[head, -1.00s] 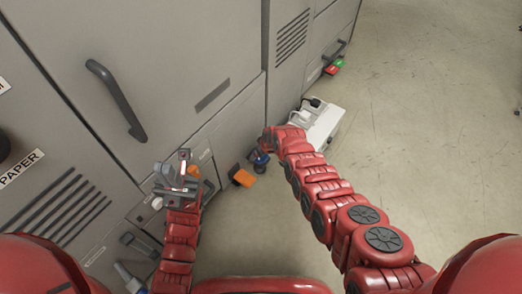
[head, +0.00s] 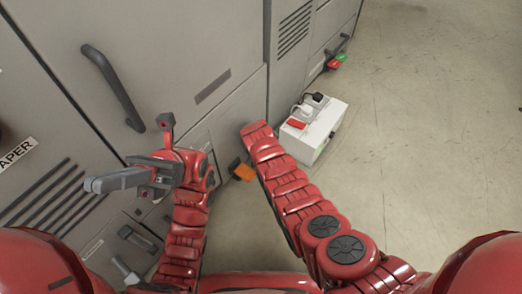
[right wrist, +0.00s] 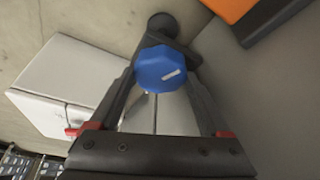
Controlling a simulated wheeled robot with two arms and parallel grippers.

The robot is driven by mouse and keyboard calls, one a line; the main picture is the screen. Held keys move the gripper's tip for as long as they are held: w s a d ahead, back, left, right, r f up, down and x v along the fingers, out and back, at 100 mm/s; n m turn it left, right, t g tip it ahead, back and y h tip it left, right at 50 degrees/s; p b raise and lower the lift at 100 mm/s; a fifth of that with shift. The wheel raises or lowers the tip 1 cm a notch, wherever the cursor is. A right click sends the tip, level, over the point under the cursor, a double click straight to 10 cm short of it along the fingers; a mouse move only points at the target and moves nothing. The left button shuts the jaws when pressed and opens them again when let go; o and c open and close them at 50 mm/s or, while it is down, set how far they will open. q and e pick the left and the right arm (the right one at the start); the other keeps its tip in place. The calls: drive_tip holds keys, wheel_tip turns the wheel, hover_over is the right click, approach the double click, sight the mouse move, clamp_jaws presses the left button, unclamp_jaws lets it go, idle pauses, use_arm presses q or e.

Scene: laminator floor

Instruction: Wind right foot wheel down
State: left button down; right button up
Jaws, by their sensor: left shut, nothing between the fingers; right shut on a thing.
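The foot wheel is a blue, many-sided knob (right wrist: 163,72) with a pale mark, seen in the right wrist view. My right gripper (right wrist: 160,58) is shut on it, with a dark finger on either side. In the head view my right arm reaches to the floor by the machine and hides the wheel and the right gripper. My left gripper (head: 105,182) is shut and empty, raised in front of the machine's lower left panels, away from the wheel.
The grey machine (head: 190,60) with a black door handle (head: 112,85) fills the left. An orange block (head: 243,172) sits low beside my right arm. A white box with plugs (head: 312,135) stands on the floor right of it. Open floor (head: 430,150) lies to the right.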

drive_tip(key=shift+f+m+h+b, duration=0.25)
drive_tip(key=shift+m+h+b, duration=0.15)
drive_tip(key=shift+m+b, duration=0.6)
drive_tip(key=shift+a+m+g+b, duration=0.1)
drive_tip(key=shift+m+g+b, duration=0.3)
drive_tip(key=shift+b, duration=0.45)
drive_tip(key=shift+r+m+h+b, duration=0.1)
drive_tip(key=shift+m+h+b, duration=0.3)
drive_tip(key=shift+m+b, duration=0.25)
use_arm(q)
drive_tip(key=s+a+f+m+t+y+b, duration=0.1)
drive_tip(key=s+a+f+m+t+y, duration=0.3)
drive_tip(key=s+a+f+t, duration=0.3)
drive_tip(key=shift+s+a+m+t, duration=0.8)
drive_tip(key=shift+s+a+t, duration=0.95)
drive_tip(key=shift+s+t, duration=0.65)
use_arm(e)
drive_tip(key=shift+m, duration=0.45)
use_arm(q)
drive_tip(key=shift+f, duration=0.1)
use_arm(e)
drive_tip(key=o, duration=1.2)
drive_tip(key=shift+r, duration=0.1)
